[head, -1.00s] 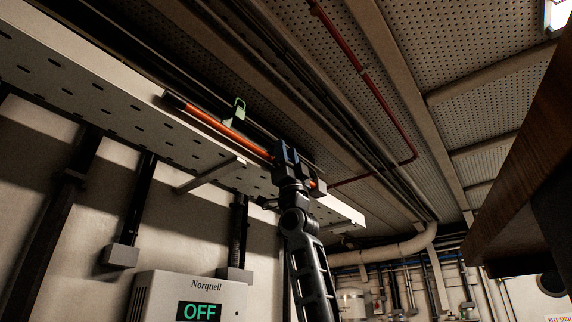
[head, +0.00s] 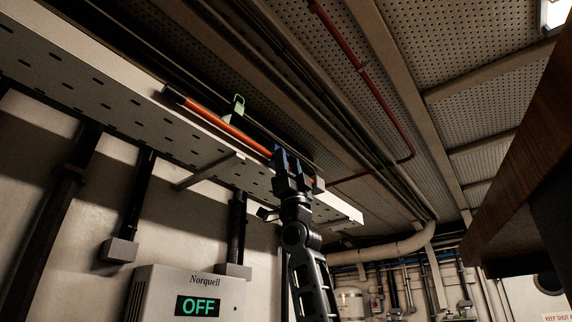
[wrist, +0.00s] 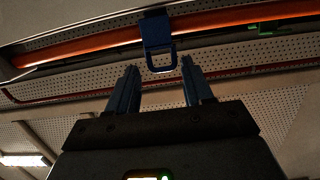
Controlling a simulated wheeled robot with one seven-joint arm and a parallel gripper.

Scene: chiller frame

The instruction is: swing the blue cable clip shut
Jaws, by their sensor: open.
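The blue cable clip (wrist: 158,31) shows in the wrist view on the orange cable (wrist: 92,42). Its squared loop hangs below the cable, swung down. My gripper (wrist: 160,66) is open and empty, its two dark blue fingers pointing up with the tips just below the loop, one to either side. I see no clear contact. In the head view my gripper (head: 294,163) is raised at the right part of the orange cable (head: 225,129). There the clip is hard to tell from my blue fingers.
A green clip (head: 237,108) sits further left on the cable, standing up. A perforated tray (head: 100,95) runs along the cable below the ceiling pipes. A bracket (head: 210,171) juts under it. The Norquell box (head: 187,292) reads OFF. A wooden edge (head: 525,185) is at right.

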